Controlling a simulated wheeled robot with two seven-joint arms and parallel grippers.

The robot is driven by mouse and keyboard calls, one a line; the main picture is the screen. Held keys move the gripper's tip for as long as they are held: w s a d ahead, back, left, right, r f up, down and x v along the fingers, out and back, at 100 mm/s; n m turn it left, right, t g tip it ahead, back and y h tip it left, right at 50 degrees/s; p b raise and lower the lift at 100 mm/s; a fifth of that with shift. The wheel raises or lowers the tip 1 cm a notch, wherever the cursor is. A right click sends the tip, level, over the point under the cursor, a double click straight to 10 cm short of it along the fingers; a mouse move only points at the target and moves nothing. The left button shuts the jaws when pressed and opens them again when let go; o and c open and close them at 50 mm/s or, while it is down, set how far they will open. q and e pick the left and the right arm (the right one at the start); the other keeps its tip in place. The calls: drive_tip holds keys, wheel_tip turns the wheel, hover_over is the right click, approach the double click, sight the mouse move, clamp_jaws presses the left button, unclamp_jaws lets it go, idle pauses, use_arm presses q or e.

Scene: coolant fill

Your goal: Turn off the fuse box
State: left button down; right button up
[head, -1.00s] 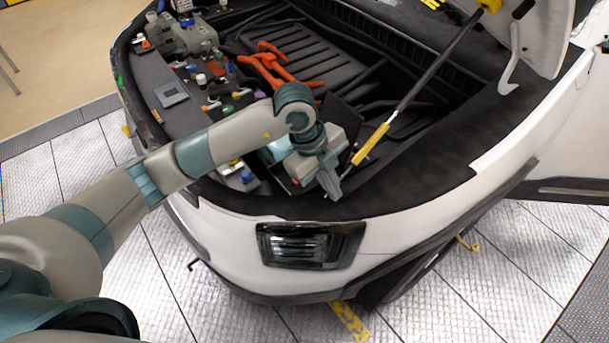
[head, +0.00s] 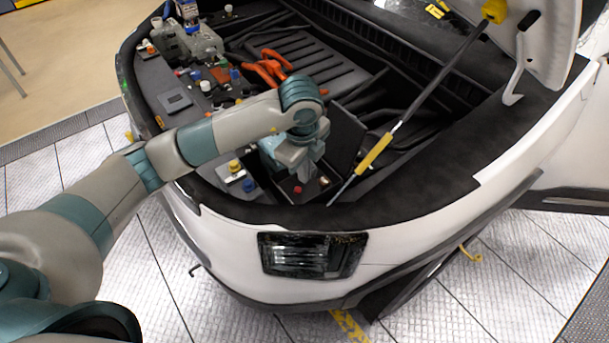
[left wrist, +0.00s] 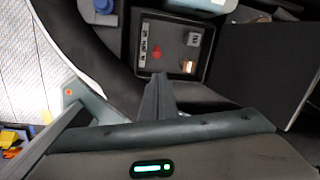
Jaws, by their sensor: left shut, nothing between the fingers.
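The fuse box (head: 287,188) is an open dark box at the front edge of the engine bay, partly hidden by my left arm. Its lid (left wrist: 265,60) stands open to the right in the left wrist view. Inside the box (left wrist: 209,62) are a red knob (left wrist: 157,52), a grey block (left wrist: 194,39) and a small lit orange-white part (left wrist: 187,67). My left gripper (head: 305,178) is shut and empty, pointing down over the box. Its fingertips (left wrist: 158,78) show just below the red knob in the wrist view. My right gripper is out of view.
A yellow-sleeved hood strut (head: 375,155) rises close to the right of the box. A yellow cap (head: 235,166) and blue cap (head: 249,185) sit to its left. Orange cables (head: 268,66) lie behind. The bumper rim (head: 330,213) is in front.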

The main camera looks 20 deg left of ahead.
sight(298, 187)
use_arm(q)
drive_tip(key=f+p, duration=0.1)
drive_tip(key=f, duration=0.1)
drive_tip(key=f+p, duration=0.1)
drive_tip(key=f, duration=0.2)
drive_tip(key=w+f+p, duration=0.1)
drive_tip(key=f, duration=0.1)
drive_tip(key=shift+a+f, duration=0.1)
drive_tip(key=shift+f, duration=0.25)
drive_tip(key=shift+w+f, duration=0.1)
drive_tip(key=shift+f, duration=0.6)
drive_tip(key=shift+w+a+r+g+h+b, duration=0.3)
drive_tip(key=shift+g+h+b, duration=0.2)
drive_tip(key=shift+h, duration=0.1)
drive_tip(key=g+h+b, duration=0.1)
drive_tip(key=w+a+g+h+b, duration=0.1)
drive_tip(key=shift+a+r+h, duration=0.15)
drive_tip(key=shift+a+h, duration=0.05)
drive_tip(key=shift+h, duration=0.2)
drive_tip(key=shift+w+a+r+g+h+b, duration=0.1)
drive_tip(key=shift+w+a+g+h+b, duration=0.15)
drive_tip(key=shift+a+g+h+b, duration=0.25)
drive_tip(key=shift+d+r+h, duration=0.1)
drive_tip(key=shift+d+h, duration=0.05)
drive_tip(key=shift+h, duration=0.15)
drive_tip(key=shift+r+p, duration=0.2)
drive_tip(key=shift+p, duration=0.15)
drive_tip(key=shift+r+p, duration=0.65)
